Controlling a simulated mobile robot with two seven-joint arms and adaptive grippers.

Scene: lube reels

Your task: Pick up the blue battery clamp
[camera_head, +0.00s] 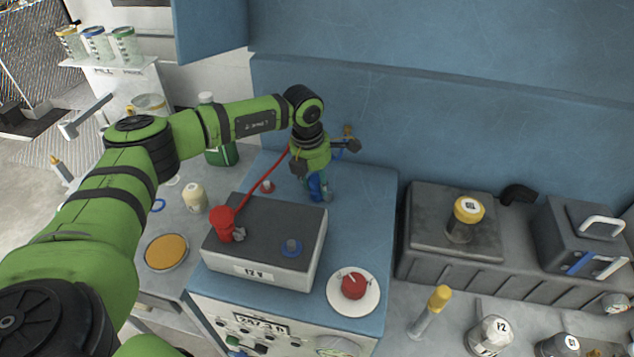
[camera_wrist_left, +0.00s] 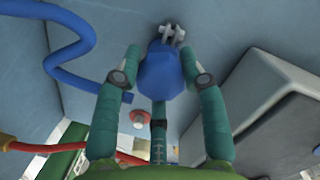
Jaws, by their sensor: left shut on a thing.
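The blue battery clamp (camera_head: 315,187) is behind the battery box, over the blue bench top. My left gripper (camera_head: 321,191) comes down on it from above and hides part of it. In the left wrist view my green left gripper (camera_wrist_left: 163,85) has its fingers shut on both sides of the blue clamp (camera_wrist_left: 162,72). The clamp's grey jaws (camera_wrist_left: 172,35) stick out beyond the fingertips. I cannot tell whether the clamp touches the bench. My right gripper is not in view.
A plate with a red item (camera_head: 353,286) stands at front right. A blue wall rises behind.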

